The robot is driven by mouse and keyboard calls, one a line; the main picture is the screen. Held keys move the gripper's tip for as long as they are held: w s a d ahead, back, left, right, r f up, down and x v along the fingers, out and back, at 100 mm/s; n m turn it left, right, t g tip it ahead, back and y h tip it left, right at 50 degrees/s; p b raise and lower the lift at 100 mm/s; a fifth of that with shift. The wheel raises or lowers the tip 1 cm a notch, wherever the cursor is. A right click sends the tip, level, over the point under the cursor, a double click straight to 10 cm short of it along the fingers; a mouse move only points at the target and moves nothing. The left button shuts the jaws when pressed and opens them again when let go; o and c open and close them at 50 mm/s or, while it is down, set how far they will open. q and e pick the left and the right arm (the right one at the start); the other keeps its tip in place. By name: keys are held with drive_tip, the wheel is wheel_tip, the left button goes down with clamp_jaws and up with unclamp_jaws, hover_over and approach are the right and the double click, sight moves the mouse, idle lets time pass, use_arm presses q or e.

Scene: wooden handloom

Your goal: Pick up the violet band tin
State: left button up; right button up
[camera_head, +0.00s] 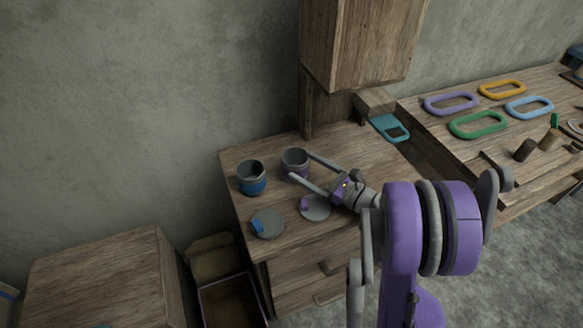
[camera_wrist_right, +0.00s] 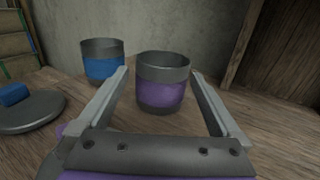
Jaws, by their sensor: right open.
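The violet band tin (camera_head: 294,162) is a grey open-topped tin with a violet band, standing upright on the wooden cabinet top. In the right wrist view the violet band tin (camera_wrist_right: 162,82) stands ahead, in line with the gap between my fingers. My right gripper (camera_head: 300,166) is open, with its two fingers pointing at the tin and reaching to about its sides; I cannot tell whether they touch it. The right wrist view also shows my open right gripper (camera_wrist_right: 160,95), with nothing held. My left gripper is not in view.
A blue band tin (camera_head: 251,178) stands left of the violet one. A lid with a blue knob (camera_head: 267,223) and a lid with a violet knob (camera_head: 315,208) lie in front. A wooden post and box (camera_head: 358,40) rise behind. A teal handled piece (camera_head: 390,128) lies at the right.

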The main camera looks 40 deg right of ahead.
sight(285, 154)
drive_tip(key=x, duration=0.7)
drive_tip(key=shift+w+d+b, duration=0.1)
drive_tip(key=shift+w+b, duration=0.25)
drive_tip(key=shift+w, duration=0.1)
drive_tip(key=shift+c, duration=0.3)
drive_tip(key=c, duration=1.1)
